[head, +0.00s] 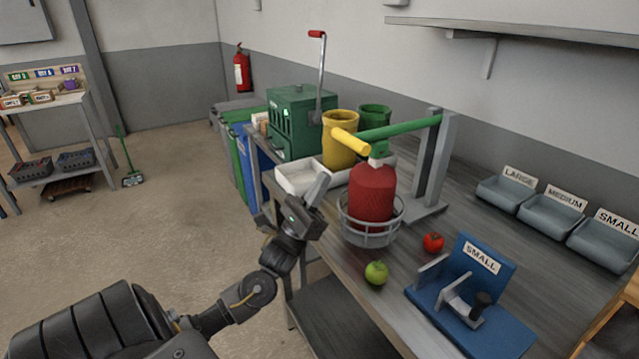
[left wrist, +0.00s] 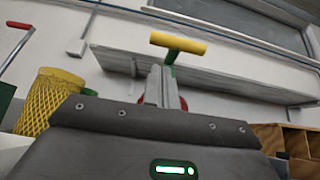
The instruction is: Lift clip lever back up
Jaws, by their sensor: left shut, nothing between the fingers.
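The clip lever is a green bar (head: 400,127) with a yellow handle (head: 350,142) at its left end. It runs from a grey upright stand (head: 437,150) on the bench, almost level, over a red bag-like body (head: 371,195) in a grey wire basket (head: 372,236). My left gripper (head: 319,187) is shut and empty, left of the basket and below the handle, apart from both. In the left wrist view the yellow handle (left wrist: 178,43) shows above and beyond my shut fingers (left wrist: 167,85), with a gap. My right gripper is not in view.
A white tray (head: 292,180) lies just behind my gripper. Yellow (head: 340,122) and green (head: 375,114) bins and a green cranked machine (head: 297,120) stand further back. A green apple (head: 376,273), a red tomato (head: 433,242) and a blue SMALL fixture (head: 497,265) sit in front.

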